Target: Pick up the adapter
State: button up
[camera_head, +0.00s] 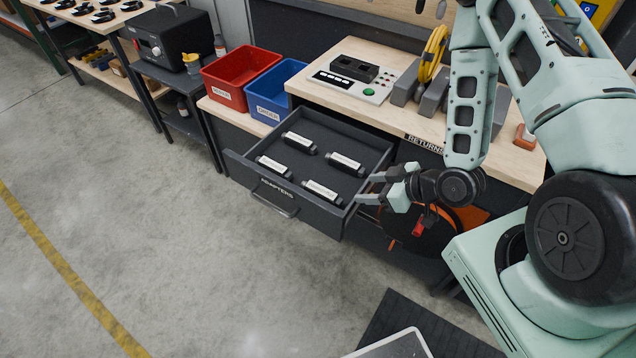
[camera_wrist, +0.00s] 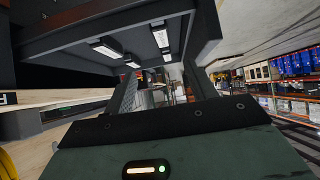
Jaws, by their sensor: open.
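Several dark adapters with white labels lie apart in the open drawer marked ADAPTERS (camera_head: 262,152): a back-left one (camera_head: 299,142), a back-right one (camera_head: 345,164), a front-left one (camera_head: 273,166) and a front-right one (camera_head: 322,191). The pictures do not single out one of them. My gripper (camera_head: 364,188) is open and empty at the drawer's right side, near the front-right adapter, with its fingers pointing left. I cannot tell its exact height above the drawer rim. The wrist view shows the drawer (camera_wrist: 95,32) tilted, with several pale-labelled adapters in it.
A red bin (camera_head: 240,75) and a blue bin (camera_head: 274,92) stand behind the drawer. The wooden bench (camera_head: 420,125) marked RETURNS holds a control box (camera_head: 352,80) and a yellow cable coil (camera_head: 432,55). An orange-black reel (camera_head: 420,235) is below my gripper. The floor at left is clear.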

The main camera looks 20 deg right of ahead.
aim_at(321, 190)
jog(key=b+x, duration=0.7)
jog(key=b, duration=0.3)
jog(key=shift+w+f+b, duration=0.15)
jog(key=shift+f+b, duration=0.15)
jog(key=shift+f, duration=0.05)
jog(key=x, duration=0.3)
jog(key=shift+w+a, duration=0.3)
jog(key=shift+p+x, duration=0.45)
jog(key=shift+x, duration=2.6)
jog(key=shift+s+a, duration=0.1)
jog(key=shift+a, duration=0.05)
jog(key=shift+r, duration=0.1)
jog(key=c, duration=1.1)
